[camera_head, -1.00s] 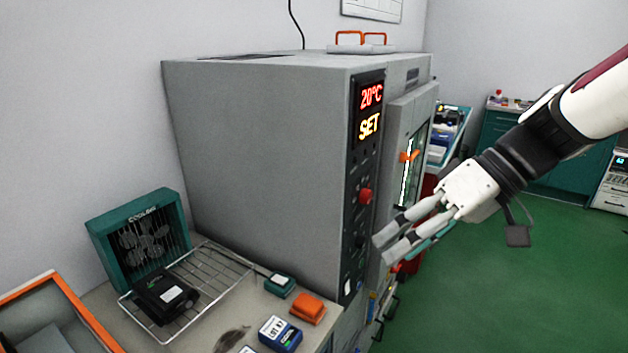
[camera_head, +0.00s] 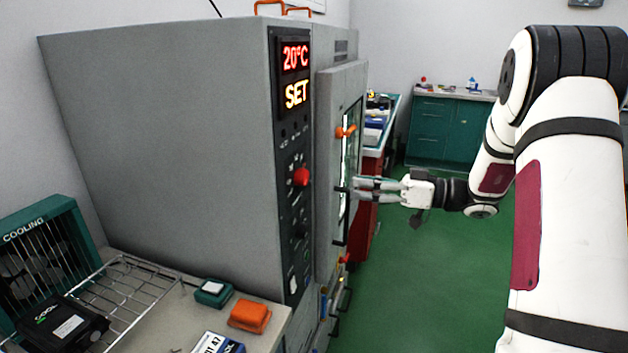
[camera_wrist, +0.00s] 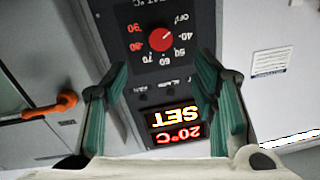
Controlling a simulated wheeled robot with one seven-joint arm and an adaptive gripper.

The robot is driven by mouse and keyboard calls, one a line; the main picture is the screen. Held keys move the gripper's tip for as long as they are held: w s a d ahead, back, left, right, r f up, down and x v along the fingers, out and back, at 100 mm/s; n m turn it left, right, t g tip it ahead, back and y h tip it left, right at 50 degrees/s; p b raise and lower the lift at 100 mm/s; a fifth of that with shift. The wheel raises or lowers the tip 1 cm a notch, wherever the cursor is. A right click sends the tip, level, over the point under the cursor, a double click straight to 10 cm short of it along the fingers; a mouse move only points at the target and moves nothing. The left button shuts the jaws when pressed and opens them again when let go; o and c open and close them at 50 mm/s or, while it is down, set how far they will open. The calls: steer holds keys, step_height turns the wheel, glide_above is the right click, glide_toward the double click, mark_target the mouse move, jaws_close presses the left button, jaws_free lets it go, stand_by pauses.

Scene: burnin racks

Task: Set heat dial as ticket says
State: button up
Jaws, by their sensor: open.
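The heat dial (camera_head: 301,177) is a red round knob on the dark control panel of the grey oven. In the wrist view the dial (camera_wrist: 160,39) appears upside down, ringed by OFF and numbers from 40 to 90; its pale mark seems to lie towards OFF. The display (camera_head: 295,75) above it reads 20°C and SET; it also shows inverted in the wrist view (camera_wrist: 176,124). My gripper (camera_head: 357,190) is open and empty, apart from the dial and facing the oven front. Its fingers (camera_wrist: 160,75) frame the panel. I cannot make out a readable ticket.
The oven door has an orange handle (camera_head: 345,131). A black knob (camera_head: 301,231) is below the dial. The bench holds a wire rack (camera_head: 130,285), a cooling unit (camera_head: 40,250) and an orange block (camera_head: 249,315). Green floor (camera_head: 430,280) is clear to the right.

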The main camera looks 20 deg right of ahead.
mark_target(307, 178)
steer(key=p+x, duration=0.1)
steer(key=x, duration=1)
steer(key=shift+a, duration=0.25)
steer(key=c, duration=1.2)
